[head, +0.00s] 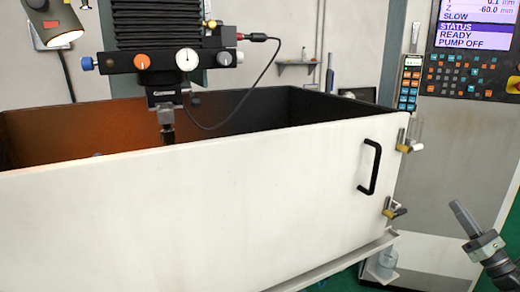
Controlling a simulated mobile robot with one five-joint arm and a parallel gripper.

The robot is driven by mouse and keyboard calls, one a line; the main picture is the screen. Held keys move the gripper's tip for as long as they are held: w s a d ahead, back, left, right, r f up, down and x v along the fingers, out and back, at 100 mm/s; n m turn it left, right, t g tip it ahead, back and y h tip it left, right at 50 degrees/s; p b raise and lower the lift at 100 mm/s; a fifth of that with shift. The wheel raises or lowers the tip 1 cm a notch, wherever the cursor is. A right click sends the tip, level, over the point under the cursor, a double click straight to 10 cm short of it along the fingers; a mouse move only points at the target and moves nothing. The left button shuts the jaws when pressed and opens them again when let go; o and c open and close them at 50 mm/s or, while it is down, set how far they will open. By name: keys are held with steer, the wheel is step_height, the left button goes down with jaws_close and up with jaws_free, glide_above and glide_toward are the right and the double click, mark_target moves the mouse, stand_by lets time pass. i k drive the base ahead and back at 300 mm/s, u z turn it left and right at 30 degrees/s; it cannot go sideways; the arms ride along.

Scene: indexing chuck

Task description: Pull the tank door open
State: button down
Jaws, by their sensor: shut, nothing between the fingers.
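The tank door (200,200) is the wide white front panel of the tank and looks shut. Its black bar handle (371,167) stands upright near the right end. An upper latch (408,142) and a lower latch (394,209), with yellowish and pale parts, sit at the door's right edge; I cannot tell whether they are fastened. My gripper (458,208) is at the lower right, shut and empty, pointing up and left. In the picture it is right of the handle and the latches, apart from both.
The dark tank (250,108) is open on top, with the machine head (165,62) hanging over it. A control panel (472,60) reads "PUMP OFF" at the upper right. A ledge (345,262) runs below the door. A clear container (386,262) stands beneath the right corner.

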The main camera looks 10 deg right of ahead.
mark_target(256, 212)
steer(key=k, duration=0.85)
